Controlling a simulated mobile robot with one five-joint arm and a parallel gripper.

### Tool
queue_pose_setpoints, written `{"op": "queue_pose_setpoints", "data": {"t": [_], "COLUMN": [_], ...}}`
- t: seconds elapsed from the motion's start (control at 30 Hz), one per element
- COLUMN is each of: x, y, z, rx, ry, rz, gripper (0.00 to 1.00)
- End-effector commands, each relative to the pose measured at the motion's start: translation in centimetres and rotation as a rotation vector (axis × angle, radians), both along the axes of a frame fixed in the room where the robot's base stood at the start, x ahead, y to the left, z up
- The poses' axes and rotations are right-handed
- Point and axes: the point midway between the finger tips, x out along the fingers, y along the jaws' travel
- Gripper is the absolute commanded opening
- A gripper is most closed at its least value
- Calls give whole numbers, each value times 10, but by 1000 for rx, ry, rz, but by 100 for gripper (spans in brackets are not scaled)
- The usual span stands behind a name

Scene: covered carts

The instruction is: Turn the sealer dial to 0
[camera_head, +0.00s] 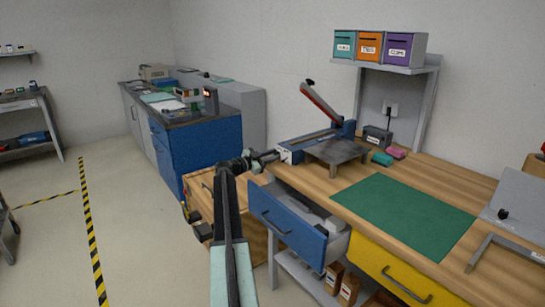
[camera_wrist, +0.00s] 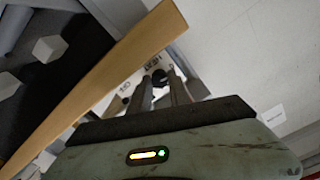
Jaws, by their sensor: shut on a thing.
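The sealer (camera_head: 322,138) is a blue bench device with its red-and-black lever raised, at the left end of the wooden workbench. Its light end panel (camera_wrist: 146,70) with small dark print shows in the wrist view. The sealer dial (camera_wrist: 159,76) is a small dark round knob on that panel. My gripper (camera_head: 274,155) reaches the panel from the left. In the wrist view, its two fingers (camera_wrist: 163,84) are shut on the dial. The dial's pointer and numbers are too small to read.
The wooden workbench edge (camera_wrist: 120,80) runs close beside my fingers. A grey stand (camera_head: 335,152) is beside the sealer. Below, a blue drawer (camera_head: 287,222) stands open. A green mat (camera_head: 405,210) lies on the bench. Floor to the left is clear.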

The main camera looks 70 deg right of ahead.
Motion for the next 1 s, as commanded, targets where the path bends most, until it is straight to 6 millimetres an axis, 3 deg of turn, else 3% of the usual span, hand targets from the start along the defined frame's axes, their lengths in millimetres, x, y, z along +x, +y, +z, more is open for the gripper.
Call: {"op": "queue_pose_setpoints", "data": {"t": [0.4, 0.93, 0.97, 1.0], "x": [0, -1, -1, -1], "y": [0, 0, 0, 0], "z": [0, -1, -1, 0], "rx": [94, 106, 106, 106], "ry": [144, 161, 161, 161], "rz": [-1, -2, -2, -2], "gripper": [0, 0, 28, 39]}}
